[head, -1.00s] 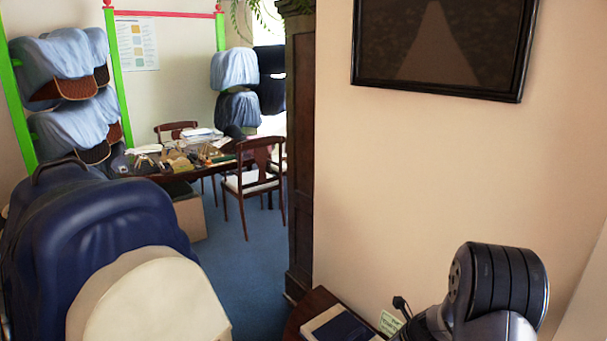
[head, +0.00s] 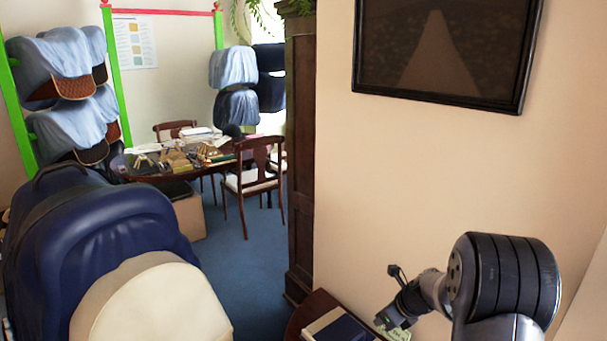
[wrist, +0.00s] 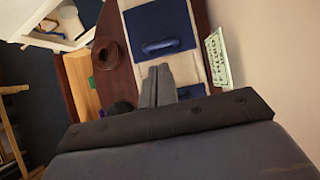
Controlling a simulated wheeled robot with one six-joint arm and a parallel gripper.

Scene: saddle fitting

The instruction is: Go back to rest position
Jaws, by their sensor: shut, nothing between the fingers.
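My gripper (head: 388,318) shows at the lower right of the head view, at the end of my grey and black arm. It is above the right part of a small dark wooden table (head: 296,322). In the wrist view my gripper (wrist: 159,70) has its two grey fingers side by side, shut and empty. The fingers point toward a pale case (wrist: 202,40) with a blue panel (wrist: 160,25) on the table. I cannot tell the exact gap to it.
A pale green printed card (wrist: 217,58) is by the wall. A brown round object (wrist: 106,53) stands left of the case. A framed picture (head: 437,60) hangs above. A large navy saddle-like form (head: 95,235) fills the left foreground.

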